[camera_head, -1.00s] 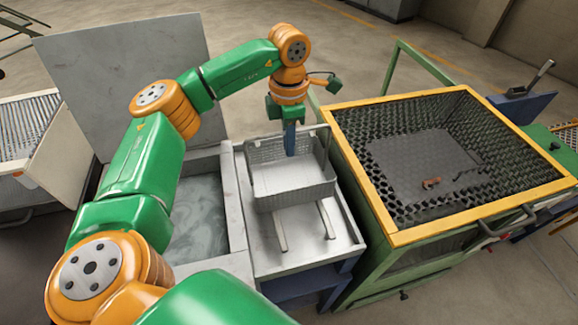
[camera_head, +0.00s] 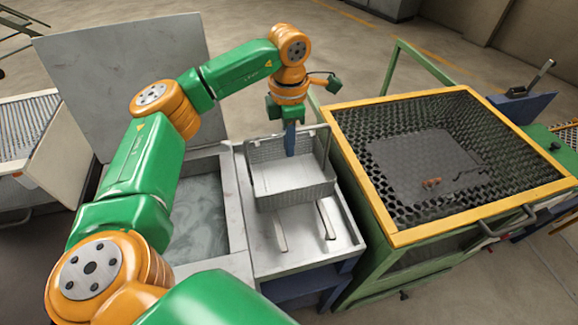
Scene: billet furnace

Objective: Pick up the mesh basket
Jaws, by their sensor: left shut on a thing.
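The mesh basket (camera_head: 296,192) is a grey wire-mesh box with an open top. It is over the steel tray stand in the middle of the view, above two light rails. My left gripper (camera_head: 290,150) reaches down from above to the back part of the basket, with its blue fingers pointing down. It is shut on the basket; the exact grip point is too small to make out. The inside of the basket looks empty. My right gripper is not in view.
A tank (camera_head: 201,220) with cloudy liquid and a raised grey lid (camera_head: 125,80) stands at the left. A green-framed mesh bin with a yellow rim (camera_head: 487,222) stands close at the right. A reddish piece (camera_head: 432,183) lies in it.

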